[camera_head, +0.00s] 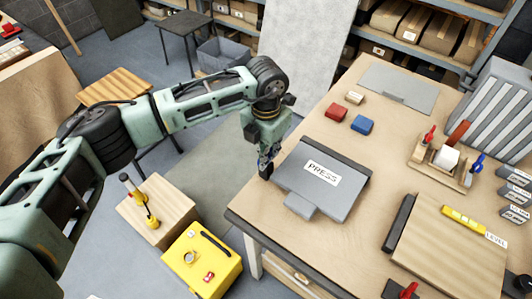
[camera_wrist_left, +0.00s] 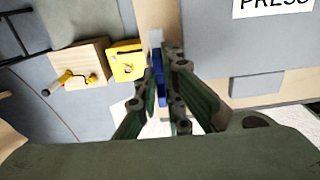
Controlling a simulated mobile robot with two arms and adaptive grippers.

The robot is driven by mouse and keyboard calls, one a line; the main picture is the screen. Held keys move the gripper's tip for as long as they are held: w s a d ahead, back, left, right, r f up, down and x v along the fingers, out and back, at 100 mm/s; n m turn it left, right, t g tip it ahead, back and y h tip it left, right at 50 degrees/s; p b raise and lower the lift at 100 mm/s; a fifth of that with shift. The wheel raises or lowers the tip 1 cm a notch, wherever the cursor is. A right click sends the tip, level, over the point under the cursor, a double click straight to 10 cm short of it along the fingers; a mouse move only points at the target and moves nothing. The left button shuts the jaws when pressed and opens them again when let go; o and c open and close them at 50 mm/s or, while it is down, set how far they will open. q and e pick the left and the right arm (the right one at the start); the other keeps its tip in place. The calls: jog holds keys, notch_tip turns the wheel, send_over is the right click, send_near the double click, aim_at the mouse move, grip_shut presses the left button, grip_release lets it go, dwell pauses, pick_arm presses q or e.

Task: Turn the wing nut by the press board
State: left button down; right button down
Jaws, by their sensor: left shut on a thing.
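The grey press board (camera_head: 322,178) with its "PRESS" label lies on the wooden workbench near its left edge. It also shows in the left wrist view (camera_wrist_left: 215,50). My left gripper (camera_head: 266,170) points down at the board's left side, by the bench edge. In the left wrist view its fingers (camera_wrist_left: 162,70) are closed around a narrow blue piece (camera_wrist_left: 158,76), which appears to be the wing nut beside the board. The fingers hide much of it, and its turn angle cannot be told. My right gripper is not in view.
A tool holder (camera_head: 441,172) and a wooden board (camera_head: 450,250) are to the right. A yellow box (camera_head: 204,262) and a wooden box (camera_head: 152,205) stand below the bench's left edge.

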pick_arm(q)
jog(key=m+b, duration=0.3)
jog(key=b, duration=0.2)
jog(key=m+b, duration=0.3)
jog(key=b, duration=0.1)
jog(key=m+b, duration=0.3)
jog(key=b, duration=0.2)
jog(key=shift+f+m+b, duration=0.25)
jog(key=shift+m+b, duration=0.05)
jog(key=m+b, duration=0.2)
jog(key=m, duration=0.1)
jog(key=shift+r+m+b, duration=0.15)
jog(key=shift+m+b, duration=0.15)
jog(key=m+b, duration=0.1)
jog(key=m, duration=0.3)
jog(key=shift+r+b, duration=0.15)
jog(key=shift+b, duration=0.2)
jog(key=shift+m, duration=0.3)
jog(key=c, duration=1.9)
grip_release()
jog(key=shift+o, duration=0.2)
notch_tip(320, 180, up, 12)
